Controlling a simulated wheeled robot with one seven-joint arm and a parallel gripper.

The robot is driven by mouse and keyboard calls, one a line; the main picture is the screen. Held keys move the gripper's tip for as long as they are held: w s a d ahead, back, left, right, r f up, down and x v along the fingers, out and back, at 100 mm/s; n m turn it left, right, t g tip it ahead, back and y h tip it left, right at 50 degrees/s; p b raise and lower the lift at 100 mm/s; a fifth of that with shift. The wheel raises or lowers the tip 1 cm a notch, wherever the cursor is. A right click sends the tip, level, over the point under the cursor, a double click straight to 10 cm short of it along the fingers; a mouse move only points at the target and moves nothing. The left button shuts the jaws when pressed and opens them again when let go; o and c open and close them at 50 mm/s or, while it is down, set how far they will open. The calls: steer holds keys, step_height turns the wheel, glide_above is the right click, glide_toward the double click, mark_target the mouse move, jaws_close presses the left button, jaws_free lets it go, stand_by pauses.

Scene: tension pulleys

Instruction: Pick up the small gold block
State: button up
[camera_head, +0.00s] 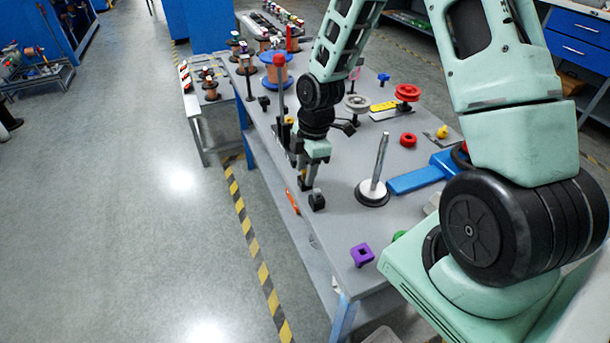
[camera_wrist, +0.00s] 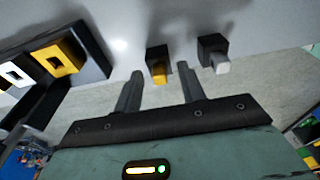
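In the wrist view, my gripper (camera_wrist: 156,84) has its two fingers spread apart with nothing gripped. A small gold block (camera_wrist: 159,72) sticks out of a black holder (camera_wrist: 159,54) just beyond the fingertips, lined up with the gap between them. A larger gold square piece with a hole (camera_wrist: 70,54) sits in a black frame at the upper left. In the head view, my gripper (camera_head: 310,192) points down over the table's left edge. I cannot clearly make out the small gold block there; a yellow bit (camera_head: 289,120) shows behind the wrist.
A second black holder with a silver peg (camera_wrist: 219,64) stands right of the gold one. On the grey table (camera_head: 335,235) are an upright metal rod on a black base (camera_head: 375,175), a purple block (camera_head: 362,255), an orange tool (camera_head: 292,201) and red pulleys (camera_head: 407,92).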

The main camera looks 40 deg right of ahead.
jaws_close()
step_height(320, 180, up, 10)
steer(key=p, duration=0.1)
stand_by(0.6)
